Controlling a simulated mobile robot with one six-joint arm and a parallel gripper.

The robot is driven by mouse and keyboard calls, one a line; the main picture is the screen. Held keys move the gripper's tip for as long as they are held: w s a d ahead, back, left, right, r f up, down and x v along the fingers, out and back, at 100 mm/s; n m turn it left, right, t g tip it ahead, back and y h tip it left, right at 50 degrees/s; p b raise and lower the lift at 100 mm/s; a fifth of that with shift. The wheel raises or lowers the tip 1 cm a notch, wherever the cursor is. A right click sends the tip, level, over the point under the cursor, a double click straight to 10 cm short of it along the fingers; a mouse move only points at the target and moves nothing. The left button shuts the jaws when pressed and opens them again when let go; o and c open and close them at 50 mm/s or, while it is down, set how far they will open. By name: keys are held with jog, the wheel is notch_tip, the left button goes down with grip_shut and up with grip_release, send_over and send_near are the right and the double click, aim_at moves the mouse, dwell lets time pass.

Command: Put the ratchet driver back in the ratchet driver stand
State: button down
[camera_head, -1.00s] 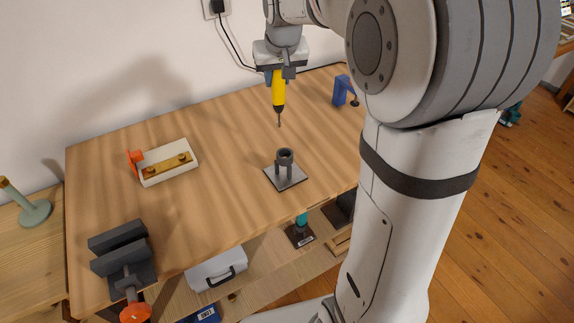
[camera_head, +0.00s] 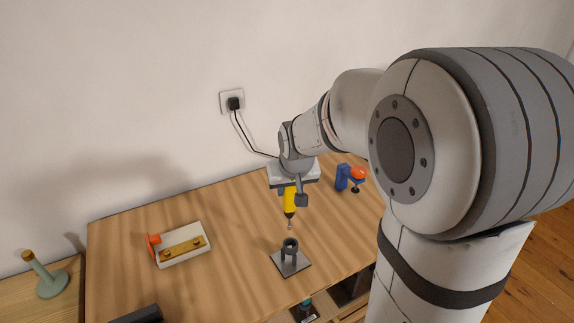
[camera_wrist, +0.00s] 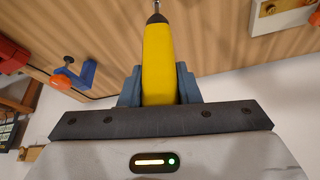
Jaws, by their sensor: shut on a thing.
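The ratchet driver (camera_head: 289,203) has a yellow handle, a dark collar and a thin metal shaft. It hangs nearly upright, tip down, above the workbench. My gripper (camera_head: 291,190) is shut on its handle. In the wrist view the yellow handle (camera_wrist: 158,65) sits between both fingers of my gripper (camera_wrist: 159,85), with the shaft pointing away. The ratchet driver stand (camera_head: 290,261), a grey square plate with a dark upright ring holder, stands on the bench below and slightly in front of the driver tip. The tip looks apart from the stand.
A white tray (camera_head: 202,257) with a brass bar and orange part lies left on the workbench (camera_head: 230,290). A blue clamp (camera_head: 343,177) sits at the back right edge. A wall socket (camera_head: 232,101) with a cord is behind. Bench between tray and stand is clear.

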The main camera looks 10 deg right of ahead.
aim_at(291, 201)
jog(key=shift+s+r+p, duration=0.3)
jog(key=shift+s+p, duration=0.4)
jog(key=shift+s, duration=0.25)
jog(key=shift+f, duration=0.1)
jog(key=shift+f+b, duration=1.15)
jog(key=shift+b, duration=0.15)
jog(key=shift+f+b, duration=0.25)
jog(key=shift+b, duration=0.3)
jog(key=shift+f, duration=0.1)
jog(key=shift+f+b, duration=3.8)
jog(key=shift+f, duration=0.6)
jog(key=c, duration=1)
grip_release()
